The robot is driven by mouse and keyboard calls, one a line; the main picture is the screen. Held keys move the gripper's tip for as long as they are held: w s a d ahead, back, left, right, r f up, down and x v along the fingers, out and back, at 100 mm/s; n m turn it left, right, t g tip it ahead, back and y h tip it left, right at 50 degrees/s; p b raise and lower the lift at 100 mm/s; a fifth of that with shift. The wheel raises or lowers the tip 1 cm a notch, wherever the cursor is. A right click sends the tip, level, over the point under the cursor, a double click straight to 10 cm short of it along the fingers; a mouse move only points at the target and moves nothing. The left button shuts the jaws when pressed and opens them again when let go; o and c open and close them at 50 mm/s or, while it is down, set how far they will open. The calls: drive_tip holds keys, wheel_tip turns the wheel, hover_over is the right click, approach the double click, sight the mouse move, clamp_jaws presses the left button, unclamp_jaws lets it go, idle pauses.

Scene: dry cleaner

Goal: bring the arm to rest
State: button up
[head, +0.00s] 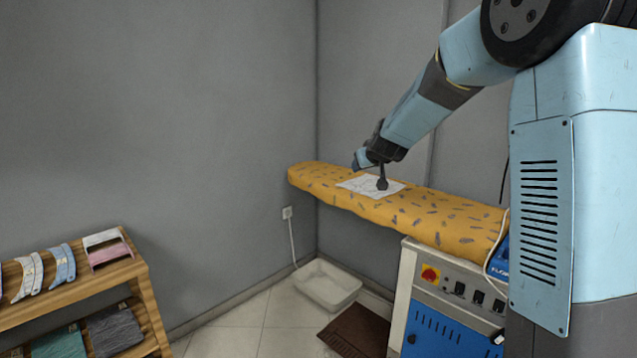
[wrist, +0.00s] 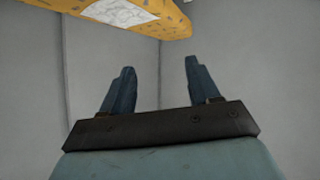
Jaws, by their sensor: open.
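My gripper (head: 371,173) is at the end of my light blue arm, extended over the yellow patterned ironing board (head: 450,222) in the head view. In the wrist view my gripper (wrist: 157,88) shows two dark blue fingers spread apart with nothing between them. A white patterned cloth (head: 358,185) lies flat on the board, close to my gripper in the picture. The cloth also shows at the top of the wrist view (wrist: 120,12), beyond the fingers. I cannot tell the exact gap between gripper and cloth.
A wooden shelf (head: 75,293) with folded items stands at the lower left. A white tray (head: 328,285) and a brown mat (head: 358,332) lie on the floor. A machine with a blue front (head: 437,333) stands under the board's right end.

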drive_tip(key=s+d+r+g, duration=0.1)
drive_tip(key=s+r, duration=0.1)
drive_tip(key=s, duration=0.4)
drive_tip(key=s+d+r+g, duration=0.1)
drive_tip(key=s+r, duration=0.2)
drive_tip(key=s, duration=0.3)
drive_tip(key=s+d+f+m+g, duration=0.1)
drive_tip(key=s+d, duration=0.1)
drive_tip(key=s, duration=0.9)
drive_tip(key=s+d+f+m+g+h, duration=0.1)
drive_tip(key=s+d, duration=0.1)
drive_tip(key=s, duration=1)
drive_tip(key=s+d+f+m+g, duration=0.1)
drive_tip(key=s+d+g, duration=0.1)
drive_tip(key=s, duration=1)
drive_tip(key=shift+d+m, duration=0.4)
drive_tip(key=shift+d, duration=0.2)
drive_tip(key=shift+s+f, duration=0.1)
